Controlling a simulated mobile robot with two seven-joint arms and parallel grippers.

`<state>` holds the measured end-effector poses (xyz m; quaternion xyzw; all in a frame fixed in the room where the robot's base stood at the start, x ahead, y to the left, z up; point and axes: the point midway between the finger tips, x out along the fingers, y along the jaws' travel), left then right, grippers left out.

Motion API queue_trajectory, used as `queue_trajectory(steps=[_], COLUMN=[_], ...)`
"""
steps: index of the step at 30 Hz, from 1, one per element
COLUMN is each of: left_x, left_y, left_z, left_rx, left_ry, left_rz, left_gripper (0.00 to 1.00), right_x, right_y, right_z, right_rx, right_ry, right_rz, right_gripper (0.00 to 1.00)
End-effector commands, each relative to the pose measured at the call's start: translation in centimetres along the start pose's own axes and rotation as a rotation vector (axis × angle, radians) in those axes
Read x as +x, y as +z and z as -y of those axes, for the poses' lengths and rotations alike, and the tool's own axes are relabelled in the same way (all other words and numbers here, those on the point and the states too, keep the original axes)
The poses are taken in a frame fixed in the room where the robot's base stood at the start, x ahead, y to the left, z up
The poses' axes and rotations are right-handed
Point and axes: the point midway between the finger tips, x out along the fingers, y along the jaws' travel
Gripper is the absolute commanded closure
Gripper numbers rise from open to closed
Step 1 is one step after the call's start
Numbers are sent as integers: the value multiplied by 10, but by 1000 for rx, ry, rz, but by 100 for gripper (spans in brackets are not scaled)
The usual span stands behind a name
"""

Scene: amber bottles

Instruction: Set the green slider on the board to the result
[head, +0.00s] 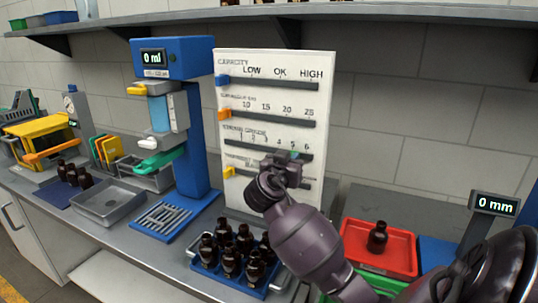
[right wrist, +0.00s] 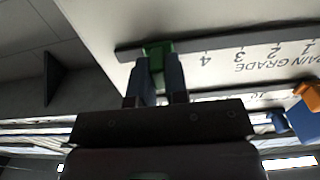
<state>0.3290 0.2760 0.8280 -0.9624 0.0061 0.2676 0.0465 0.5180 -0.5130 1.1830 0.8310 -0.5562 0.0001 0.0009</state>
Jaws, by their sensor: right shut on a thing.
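The white board (head: 235,75) stands upright against the wall and carries several horizontal slider tracks. In the right wrist view, which shows the board upside down, the two fingers (right wrist: 160,75) are shut on the green slider (right wrist: 154,50), past the mark 4. The slider is partly covered by the fingers. My left gripper is not in view.
Blue (head: 222,80), orange (head: 224,115) and yellow (head: 229,172) sliders sit at the left ends of their tracks. A blue dispenser (head: 200,140) reads 0 ml. Several amber bottles (head: 229,262) stand below the board. A red tray (head: 352,232) holds one bottle (head: 377,238).

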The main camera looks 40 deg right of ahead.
Motion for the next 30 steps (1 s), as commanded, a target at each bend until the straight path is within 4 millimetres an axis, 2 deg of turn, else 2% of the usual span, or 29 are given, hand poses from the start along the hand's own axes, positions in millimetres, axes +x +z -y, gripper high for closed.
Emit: queue_trajectory(steps=[3, 7, 21, 22, 26, 27, 30], left_x=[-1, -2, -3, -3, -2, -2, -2], left_y=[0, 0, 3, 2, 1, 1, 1], left_z=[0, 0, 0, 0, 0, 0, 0], left_rx=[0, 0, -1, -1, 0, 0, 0], left_ry=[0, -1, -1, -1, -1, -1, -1], left_rz=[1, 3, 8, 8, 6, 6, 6], left_gripper=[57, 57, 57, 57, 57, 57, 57], right_x=[-1, -1, 0, 0, 0, 0, 0], right_y=[1, 1, 2, 2, 2, 2, 1], right_z=[-18, -29, -35, -35, -35, -34, -34], right_rx=[0, 1, -1, -1, -1, 0, 0], right_ry=[0, 0, 2, 3, 2, 2, 1], right_rz=[4, 4, 5, 5, 5, 4, 3], right_gripper=[100, 100, 100, 83, 63, 60, 60])
